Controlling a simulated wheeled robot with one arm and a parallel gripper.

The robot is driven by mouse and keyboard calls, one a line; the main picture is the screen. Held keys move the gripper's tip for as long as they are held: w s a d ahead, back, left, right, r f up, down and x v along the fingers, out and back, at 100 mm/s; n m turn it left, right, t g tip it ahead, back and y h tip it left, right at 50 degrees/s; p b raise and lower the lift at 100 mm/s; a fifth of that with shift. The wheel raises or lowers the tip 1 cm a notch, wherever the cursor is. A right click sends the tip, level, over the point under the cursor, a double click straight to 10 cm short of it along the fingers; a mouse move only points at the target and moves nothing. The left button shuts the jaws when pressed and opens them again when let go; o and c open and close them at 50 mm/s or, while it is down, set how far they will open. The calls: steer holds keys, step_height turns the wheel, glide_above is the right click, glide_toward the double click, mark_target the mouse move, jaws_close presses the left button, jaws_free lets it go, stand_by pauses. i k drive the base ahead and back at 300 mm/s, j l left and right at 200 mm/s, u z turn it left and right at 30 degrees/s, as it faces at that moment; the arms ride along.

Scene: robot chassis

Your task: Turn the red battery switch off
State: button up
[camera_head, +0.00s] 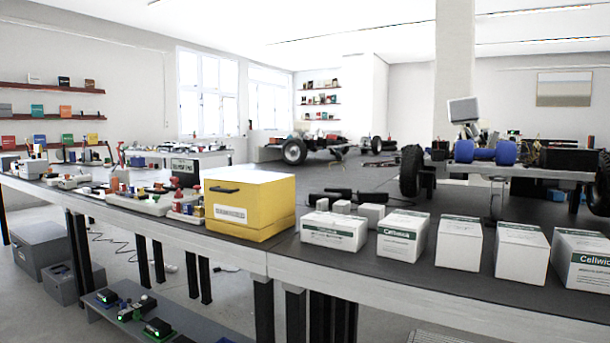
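Several small devices with red parts (197,189) stand on the long dark-topped bench, just left of the yellow box. One of them may be the red battery switch, but they are too small to tell, and I cannot read any switch position. A robot chassis with black wheels and blue cylinders (484,152) stands at the right, behind the white boxes. Another wheeled chassis (326,148) is farther back. No part of my gripper is recognisable in this view.
A yellow box (250,205) stands at the bench edge (255,261). Several white cartons (403,235) line the bench to its right. A low shelf (139,318) with green-lit devices is beneath. Grey cases (42,247) are on the floor at left.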

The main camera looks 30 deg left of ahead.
mark_target(178, 196)
steer(key=u, duration=1.8)
steer(key=z, duration=0.25)
steer(key=i+j+z, duration=0.3)
steer(key=z, duration=0.15)
steer(key=i+j+z, duration=0.25)
steer(key=j+z, duration=0.2)
